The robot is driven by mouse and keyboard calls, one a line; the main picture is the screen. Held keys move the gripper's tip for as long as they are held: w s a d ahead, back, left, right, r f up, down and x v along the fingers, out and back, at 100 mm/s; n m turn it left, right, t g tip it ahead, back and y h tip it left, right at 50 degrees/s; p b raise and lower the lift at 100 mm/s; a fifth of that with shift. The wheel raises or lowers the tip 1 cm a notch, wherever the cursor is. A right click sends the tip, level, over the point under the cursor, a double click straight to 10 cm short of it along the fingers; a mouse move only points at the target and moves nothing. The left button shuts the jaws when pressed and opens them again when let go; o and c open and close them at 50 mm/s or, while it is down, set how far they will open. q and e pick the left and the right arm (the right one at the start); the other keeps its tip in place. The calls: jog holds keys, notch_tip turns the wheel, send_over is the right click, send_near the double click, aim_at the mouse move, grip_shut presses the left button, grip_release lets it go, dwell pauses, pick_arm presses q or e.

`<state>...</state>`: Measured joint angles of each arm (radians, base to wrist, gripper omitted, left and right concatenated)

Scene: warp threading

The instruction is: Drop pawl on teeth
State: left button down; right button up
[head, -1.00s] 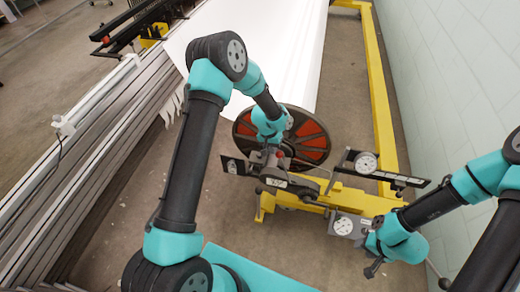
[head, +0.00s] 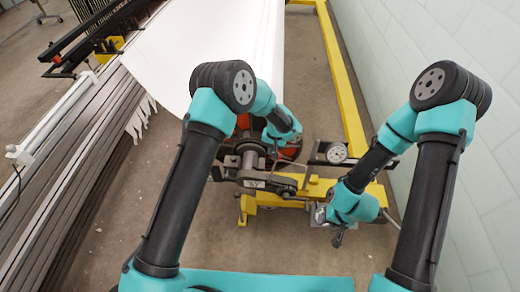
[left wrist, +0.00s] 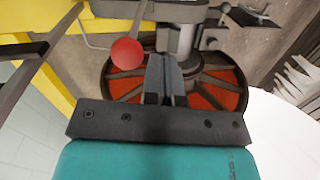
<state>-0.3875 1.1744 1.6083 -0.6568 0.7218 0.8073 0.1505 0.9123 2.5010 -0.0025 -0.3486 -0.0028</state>
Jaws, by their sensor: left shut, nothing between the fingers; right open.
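The beam-end mechanism (head: 255,180), a grey hub with dark levers, stands in front of a big disc with red panels (head: 290,152). The disc (left wrist: 222,88) and a grey shaft (left wrist: 186,38) also show in the left wrist view. A lever with a red ball knob (left wrist: 127,53) lies just left of my left gripper (left wrist: 163,62), which is shut and empty. In the head view my left gripper (head: 292,142) is over the disc, its tips hard to see. My right gripper (head: 337,238) is open, low beside the yellow frame. I cannot make out the pawl's tip or the teeth.
The yellow frame (head: 345,75) runs up the right side, near a pale tiled wall (head: 420,40). A dial gauge (head: 336,152) sits on a dark bar right of the mechanism. A white sheet (head: 225,50) spreads behind the disc. Grey slats (head: 85,150) line the left.

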pick_arm(q)
jog(key=shift+d, duration=1.1)
jog(key=shift+d, duration=0.15)
notch_tip(320, 180, up, 12)
jog(key=w+a, duration=0.1)
jog(key=a, duration=0.1)
jog(key=shift+w, duration=0.15)
jog(key=shift+a, duration=0.1)
